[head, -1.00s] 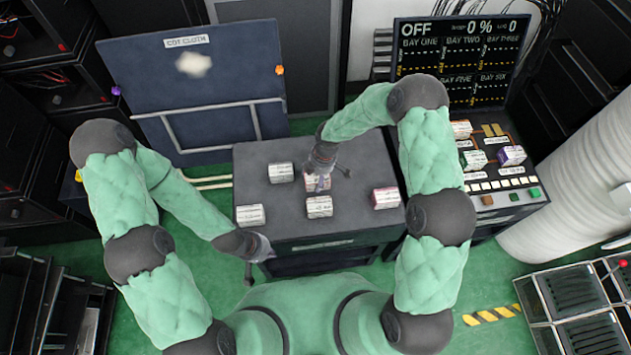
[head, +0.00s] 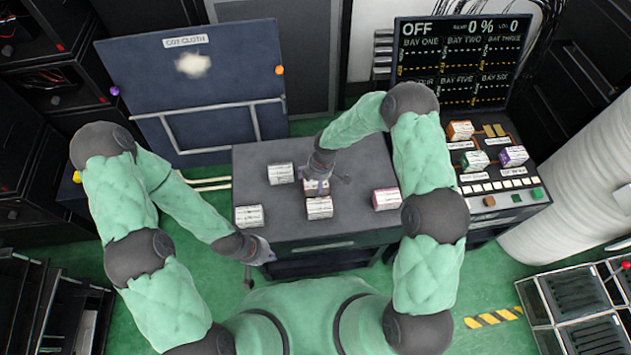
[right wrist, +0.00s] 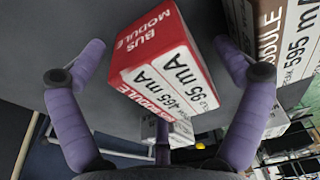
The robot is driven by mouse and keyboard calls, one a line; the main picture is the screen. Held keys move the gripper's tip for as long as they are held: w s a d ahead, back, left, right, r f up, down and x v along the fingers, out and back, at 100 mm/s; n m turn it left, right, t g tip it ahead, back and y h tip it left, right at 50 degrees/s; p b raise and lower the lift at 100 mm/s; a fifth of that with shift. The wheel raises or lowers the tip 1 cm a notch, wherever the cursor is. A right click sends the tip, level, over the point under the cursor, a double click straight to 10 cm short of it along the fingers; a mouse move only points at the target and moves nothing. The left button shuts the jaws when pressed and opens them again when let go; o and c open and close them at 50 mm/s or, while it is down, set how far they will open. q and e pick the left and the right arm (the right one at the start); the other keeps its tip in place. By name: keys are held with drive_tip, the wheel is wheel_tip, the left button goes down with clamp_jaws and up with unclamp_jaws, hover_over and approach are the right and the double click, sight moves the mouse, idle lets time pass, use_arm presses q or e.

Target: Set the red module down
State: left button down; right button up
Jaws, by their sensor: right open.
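The red module (right wrist: 160,50), a red and white block lettered "BUS MODULE", lies between the spread fingers of my right gripper (right wrist: 158,62) in the right wrist view. Gaps show on both sides of it, so the fingers do not clasp it. In the head view the module (head: 316,188) is at the middle of the dark table (head: 350,165), partly hidden by my right gripper (head: 322,177) above it. It seems to rest on the tabletop. My left gripper (head: 258,258) is low beside the table's front left corner, its jaws too small to read.
White-labelled modules stand around it: one close in front (head: 319,208), one behind left (head: 281,174), one front left (head: 249,216), and a pinkish one (head: 387,199) right. A console (head: 490,190) with coloured modules stands right. A "COT CLOTH" board (head: 195,85) stands behind left.

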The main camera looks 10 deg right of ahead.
drive_tip(key=shift+r, duration=0.25)
use_arm(q)
wheel_tip(320, 180, up, 4)
drive_tip(key=p, duration=0.4)
drive_tip(key=shift+r, duration=0.1)
use_arm(e)
drive_tip(key=r, duration=0.4)
drive_tip(key=d+r, duration=0.1)
drive_tip(key=r, duration=0.2)
drive_tip(key=d+r, duration=0.1)
drive_tip(key=r, duration=0.3)
drive_tip(key=shift+r, duration=0.35)
drive_tip(key=shift+a, duration=0.1)
